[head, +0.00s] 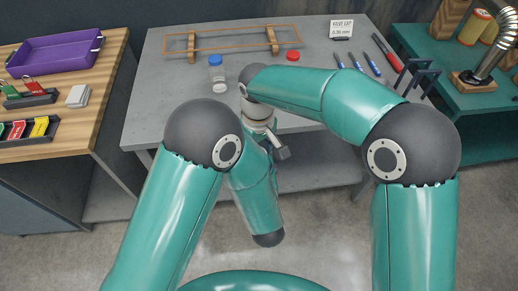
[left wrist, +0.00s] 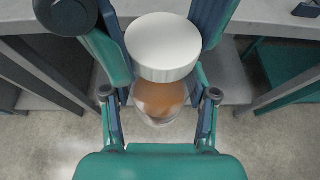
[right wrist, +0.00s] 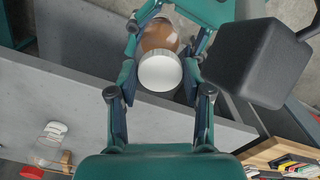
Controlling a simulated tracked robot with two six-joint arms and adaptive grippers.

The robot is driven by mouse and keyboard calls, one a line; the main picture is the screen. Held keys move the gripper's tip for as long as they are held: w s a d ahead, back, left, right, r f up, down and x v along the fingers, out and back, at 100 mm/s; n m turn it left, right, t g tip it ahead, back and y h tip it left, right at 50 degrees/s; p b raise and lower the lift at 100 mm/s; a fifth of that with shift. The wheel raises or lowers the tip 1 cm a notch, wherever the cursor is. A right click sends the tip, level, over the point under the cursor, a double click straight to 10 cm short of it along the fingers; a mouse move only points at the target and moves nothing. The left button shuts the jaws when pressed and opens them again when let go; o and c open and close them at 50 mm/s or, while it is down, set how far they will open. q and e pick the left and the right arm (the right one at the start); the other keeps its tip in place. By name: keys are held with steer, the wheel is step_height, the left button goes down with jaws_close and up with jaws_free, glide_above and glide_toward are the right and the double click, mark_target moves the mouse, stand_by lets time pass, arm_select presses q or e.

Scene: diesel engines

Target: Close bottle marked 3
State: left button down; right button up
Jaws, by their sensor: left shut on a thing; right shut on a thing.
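A clear jar with brown contents (left wrist: 160,100) and a wide white cap (left wrist: 163,46) is held between my two grippers in front of the grey table. The cap sits at the mouth of the jar; whether it is threaded tight cannot be told. My left gripper (left wrist: 159,103) is shut around the jar body. My right gripper (right wrist: 160,82) is shut around the white cap (right wrist: 160,71), and the brown jar (right wrist: 159,36) shows beyond it. In the head view the pair (head: 257,112) is partly hidden by my arms. No number 3 is visible.
On the grey table (head: 165,100) stand a blue-capped bottle (head: 216,66), a small white item (head: 220,87), a red cap (head: 292,56), a wooden frame (head: 232,40), a sign (head: 342,28) and several tools (head: 372,63). A purple tray (head: 55,52) lies on the left bench.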

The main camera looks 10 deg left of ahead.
steer(key=o, duration=1.3)
steer(key=shift+c, duration=0.2)
steer(key=shift+r, duration=0.1)
steer(key=shift+r, duration=2.2)
steer(key=shift+r+n, duration=1.75)
steer(key=shift+n, duration=0.05)
steer(key=shift+w, duration=0.1)
steer(key=shift+f, duration=0.1)
